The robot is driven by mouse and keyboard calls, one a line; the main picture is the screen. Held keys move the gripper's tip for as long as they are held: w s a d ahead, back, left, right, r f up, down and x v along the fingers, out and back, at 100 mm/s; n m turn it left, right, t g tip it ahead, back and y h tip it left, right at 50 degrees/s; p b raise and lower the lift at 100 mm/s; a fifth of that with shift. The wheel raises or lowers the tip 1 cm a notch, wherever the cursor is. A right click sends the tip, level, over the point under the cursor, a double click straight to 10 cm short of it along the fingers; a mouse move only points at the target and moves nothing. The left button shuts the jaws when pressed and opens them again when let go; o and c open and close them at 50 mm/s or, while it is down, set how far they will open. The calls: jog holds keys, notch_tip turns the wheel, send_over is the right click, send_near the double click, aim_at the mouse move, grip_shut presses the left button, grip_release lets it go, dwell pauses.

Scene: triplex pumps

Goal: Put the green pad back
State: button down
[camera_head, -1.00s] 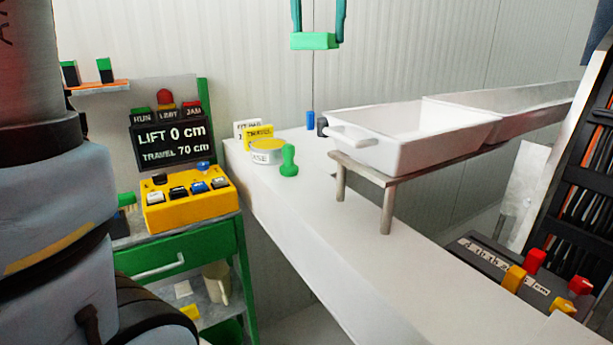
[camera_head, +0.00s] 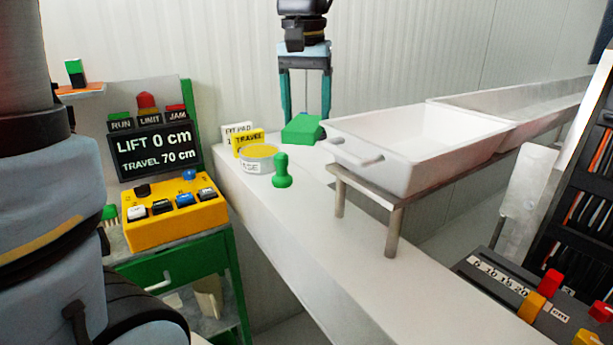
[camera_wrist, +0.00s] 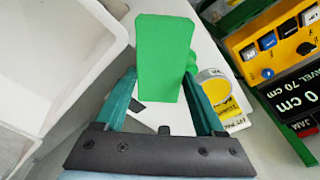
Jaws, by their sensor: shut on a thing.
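The green pad (camera_head: 302,131) is a small green block between the fingertips of my gripper (camera_head: 305,112), low over the far end of the white counter (camera_head: 290,230). My gripper is shut on it. In the wrist view the pad (camera_wrist: 165,58) stretches out ahead between the two teal fingers. I cannot tell whether it touches the counter. The yellow-topped round tin (camera_head: 257,158) and the green knobbed stamp (camera_head: 282,172) stand left of and nearer than the pad.
A white tray (camera_head: 385,165) on a metal-legged stand is close on the pad's right. A yellow button box (camera_head: 165,222) and a display (camera_head: 155,153) reading "LIFT 0 cm" and "TRAVEL 70 cm" are at left. The front counter is clear. A lever panel (camera_head: 510,290) is at lower right.

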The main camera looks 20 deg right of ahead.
aim_at(307, 196)
notch_tip(307, 196, down, 14)
jog(key=shift+r+p, duration=0.25)
jog(key=shift+p, duration=0.6)
jog(key=shift+f, duration=0.1)
jog(key=shift+c, duration=1.3)
grip_release()
jog(key=r, duration=0.4)
jog(key=s+r+b, duration=0.1)
jog(key=r, duration=0.7)
jog(key=shift+s+a+b, duration=0.2)
jog(key=shift+a+b, duration=0.1)
jog(key=shift+a, duration=0.05)
jog(key=a+f+n, duration=0.2)
jog(key=a+f, duration=0.6)
jog(key=a, duration=0.3)
jog(key=a+f+n, duration=0.3)
jog(key=a+f, duration=0.5)
jog(key=a, duration=0.3)
jog(key=shift+s+a+f+y, duration=0.3)
jog(key=shift+s+a+f, duration=0.05)
jog(key=shift+f, duration=0.05)
